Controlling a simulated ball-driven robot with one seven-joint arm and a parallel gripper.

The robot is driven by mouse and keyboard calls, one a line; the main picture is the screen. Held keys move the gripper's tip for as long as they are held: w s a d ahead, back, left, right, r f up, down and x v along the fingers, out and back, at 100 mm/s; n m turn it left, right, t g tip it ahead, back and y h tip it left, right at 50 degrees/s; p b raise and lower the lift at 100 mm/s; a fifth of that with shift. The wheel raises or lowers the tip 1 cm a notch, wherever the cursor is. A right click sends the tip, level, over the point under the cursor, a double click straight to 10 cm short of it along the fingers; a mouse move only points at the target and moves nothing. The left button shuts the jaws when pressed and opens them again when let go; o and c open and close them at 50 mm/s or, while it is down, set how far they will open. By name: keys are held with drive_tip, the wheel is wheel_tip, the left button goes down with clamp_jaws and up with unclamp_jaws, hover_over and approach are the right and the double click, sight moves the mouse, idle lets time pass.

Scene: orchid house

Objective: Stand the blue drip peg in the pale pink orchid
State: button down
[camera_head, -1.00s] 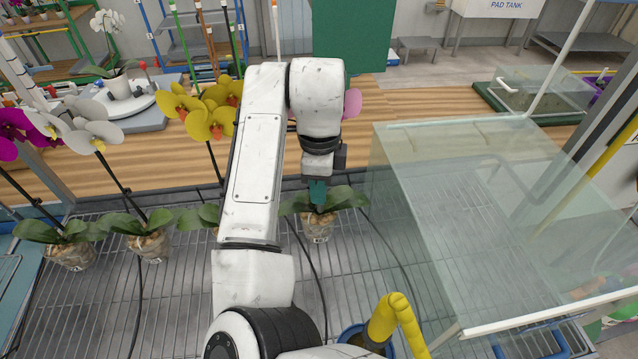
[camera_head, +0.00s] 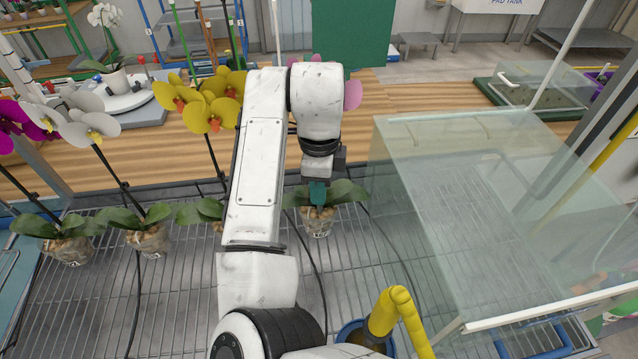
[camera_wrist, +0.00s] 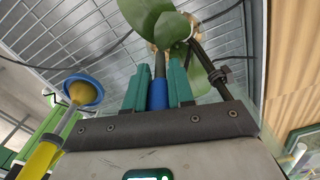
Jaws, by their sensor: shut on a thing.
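The blue drip peg (camera_wrist: 157,95) is held upright between the teal fingers of my gripper (camera_wrist: 160,72), which is shut on it. Its dark stem reaches toward the plant in the wrist view. In the head view my gripper (camera_head: 317,192) is low over a clear pot (camera_head: 318,223) with bark and green leaves (camera_head: 345,191). The pale pink orchid's flower (camera_head: 353,94) shows partly beside my arm, above this pot. My arm hides most of the flower. The leaves and fingers hide the peg's lower tip, so I cannot tell whether it is in the bark.
Yellow (camera_head: 210,112), white (camera_head: 91,127) and magenta orchids stand in pots to the left on the wire bench (camera_head: 105,300). A clear glass-like case (camera_head: 470,200) stands close on the right.

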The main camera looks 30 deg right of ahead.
drive_tip(key=shift+f, duration=0.25)
drive_tip(key=shift+f+b, duration=0.5)
drive_tip(key=shift+f, duration=0.25)
drive_tip(key=shift+s+f, duration=0.1)
drive_tip(key=shift+f, duration=0.1)
